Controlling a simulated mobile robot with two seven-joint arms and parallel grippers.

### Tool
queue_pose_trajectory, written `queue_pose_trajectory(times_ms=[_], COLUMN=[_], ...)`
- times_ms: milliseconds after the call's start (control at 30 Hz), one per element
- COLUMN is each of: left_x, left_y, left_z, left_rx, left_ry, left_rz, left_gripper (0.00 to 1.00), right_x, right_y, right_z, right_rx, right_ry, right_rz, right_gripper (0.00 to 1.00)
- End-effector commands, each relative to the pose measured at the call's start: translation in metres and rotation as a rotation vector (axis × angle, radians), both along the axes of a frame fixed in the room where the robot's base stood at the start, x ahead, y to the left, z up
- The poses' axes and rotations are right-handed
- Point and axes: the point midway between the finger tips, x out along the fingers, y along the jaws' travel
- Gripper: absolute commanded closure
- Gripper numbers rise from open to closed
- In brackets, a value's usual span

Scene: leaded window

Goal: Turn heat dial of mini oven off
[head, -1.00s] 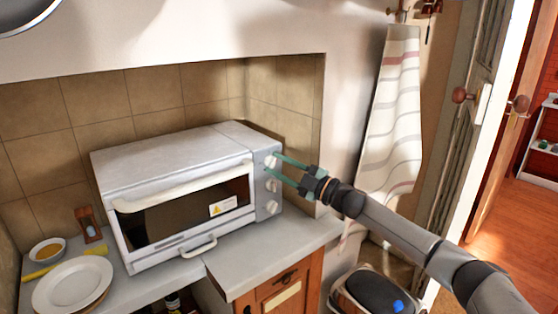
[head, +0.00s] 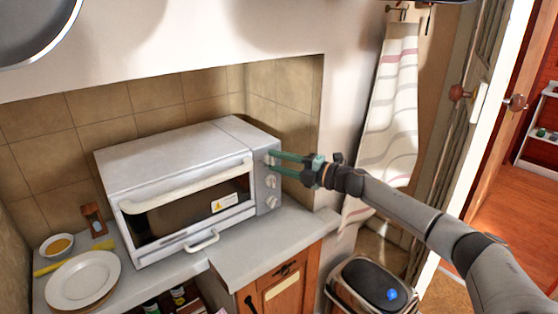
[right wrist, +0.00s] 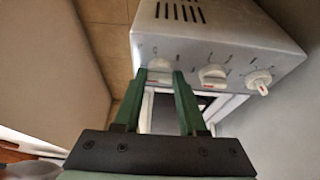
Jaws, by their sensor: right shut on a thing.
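The mini oven (head: 172,160) is a white box on the counter, its glass door shut. Several parts are on its right front panel: a top dial (right wrist: 160,66), a middle dial (head: 271,182) and a bottom dial (head: 272,203). My right gripper (head: 271,160) reaches in from the right and is shut on the top dial, one green finger on each side. In the right wrist view the fingertips partly cover this dial. The printed labels are too small to read, so I cannot tell which is the heat dial. My left gripper is not in view.
A stack of plates (head: 83,279), a bowl (head: 57,245) and an hourglass (head: 94,220) stand left of the oven. The counter (head: 262,251) in front is clear. A striped towel (head: 391,110) hangs on the right wall, above a bin (head: 370,284).

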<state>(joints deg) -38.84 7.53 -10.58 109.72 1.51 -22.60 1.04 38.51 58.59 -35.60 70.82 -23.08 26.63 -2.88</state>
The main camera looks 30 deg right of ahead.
Motion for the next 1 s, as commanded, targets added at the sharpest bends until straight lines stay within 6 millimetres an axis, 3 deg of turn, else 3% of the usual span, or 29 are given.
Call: queue_pose_trajectory(times_ms=[367,400,600,667,1000], left_x=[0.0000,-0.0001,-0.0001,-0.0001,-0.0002], left_y=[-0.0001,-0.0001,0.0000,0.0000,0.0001], left_z=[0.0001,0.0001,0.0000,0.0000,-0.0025], left_rx=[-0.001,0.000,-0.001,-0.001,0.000], left_ry=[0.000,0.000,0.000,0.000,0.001], left_rz=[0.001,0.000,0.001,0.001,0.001], left_gripper=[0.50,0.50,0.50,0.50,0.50], right_x=[0.0001,0.0001,0.0001,0.0001,-0.0050], right_y=[0.0002,0.0003,0.0003,0.0003,-0.0032], right_z=[0.0003,0.0003,0.0004,0.0004,-0.0011], right_rx=[-0.008,-0.008,-0.006,-0.006,-0.005], right_ry=[-0.003,-0.003,-0.002,-0.002,0.000], right_rz=[0.000,0.000,0.000,0.000,-0.001], right_gripper=[1.00,0.56,0.33,0.30,0.30])
